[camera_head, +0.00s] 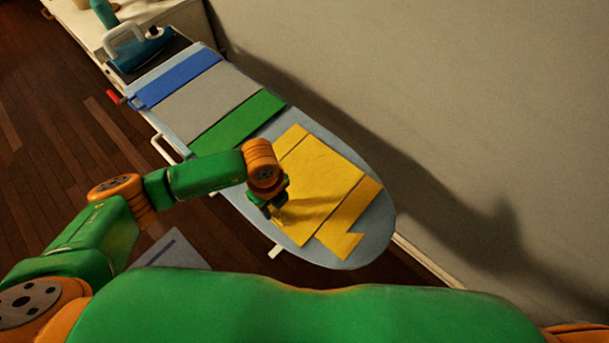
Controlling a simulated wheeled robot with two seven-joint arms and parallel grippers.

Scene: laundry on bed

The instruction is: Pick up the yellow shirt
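The yellow shirt (325,182) lies flat on the rounded end of the ironing board (372,235). A strip of it hangs toward the lower right, and its surface shows creases near my gripper. My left gripper (277,207) is at the shirt's left edge, low over the board. Its fingers are small and dark here, and I cannot tell whether they hold any cloth. My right gripper is not in view.
A green cloth (238,122), a grey one (208,101) and a blue one (178,79) lie farther up the board. A teal iron (140,48) stands at the far end. The wall (450,100) runs along the right.

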